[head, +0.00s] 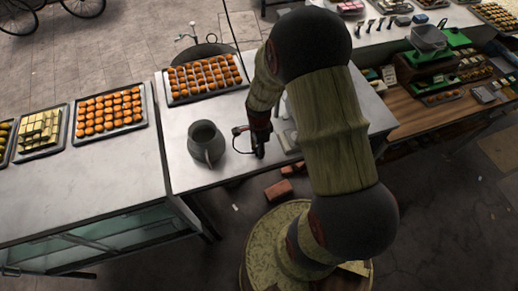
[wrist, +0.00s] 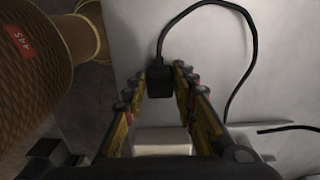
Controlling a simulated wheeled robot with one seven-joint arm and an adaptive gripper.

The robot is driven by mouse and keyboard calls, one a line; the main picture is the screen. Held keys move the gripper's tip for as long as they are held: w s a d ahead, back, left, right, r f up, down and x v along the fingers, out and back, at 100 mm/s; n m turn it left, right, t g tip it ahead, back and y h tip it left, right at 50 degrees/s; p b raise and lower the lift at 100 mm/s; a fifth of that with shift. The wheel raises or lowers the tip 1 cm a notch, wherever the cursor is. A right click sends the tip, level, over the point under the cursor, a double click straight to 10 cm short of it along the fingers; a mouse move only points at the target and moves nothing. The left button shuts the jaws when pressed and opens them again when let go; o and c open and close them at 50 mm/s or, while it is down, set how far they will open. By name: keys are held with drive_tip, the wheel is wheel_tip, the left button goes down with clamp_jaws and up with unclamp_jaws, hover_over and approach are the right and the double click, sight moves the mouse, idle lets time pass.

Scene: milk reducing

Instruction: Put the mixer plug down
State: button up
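The black mixer plug (wrist: 160,82) shows in the wrist view between the tips of my gripper's two fingers (wrist: 160,76). Its black cable (wrist: 232,8) curves up from it and bends to the right over the pale counter. The fingers stand apart, one on each side of the plug. I cannot tell whether they press on it or whether the plug touches the counter. In the head view my gripper (head: 259,152) points down low over the metal counter (head: 190,178), right of a grey mixer jug (head: 206,143). The plug is too small to make out there.
A white block (wrist: 163,140) shows below the plug in the wrist view. Trays of orange pastries (head: 207,78) stand at the back and left. A wooden counter (head: 440,115) with goods lies right. Bricks (head: 279,189) lie on the floor near my base.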

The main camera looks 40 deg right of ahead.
drive_tip(key=o, duration=0.3)
drive_tip(key=shift+o, duration=0.2)
drive_tip(key=shift+r, duration=0.15)
drive_tip(key=shift+r+p, duration=0.25)
drive_tip(key=shift+p, duration=0.15)
drive_tip(key=s+a+r+n+t+b, duration=0.1)
drive_tip(key=a+r+n, duration=0.3)
drive_tip(key=r, duration=0.9)
drive_tip(key=s+a+r+n+t+b, duration=0.15)
drive_tip(key=r+n, duration=0.35)
drive_tip(key=r, duration=0.8)
drive_tip(key=s+a+r+n+t, duration=0.3)
drive_tip(key=s+a+r+n, duration=0.3)
drive_tip(key=s+r+n, duration=0.3)
drive_tip(key=s+n, duration=0.1)
drive_tip(key=n, duration=0.2)
drive_tip(key=shift+a+r+p, duration=0.25)
drive_tip(key=shift+p, duration=0.15)
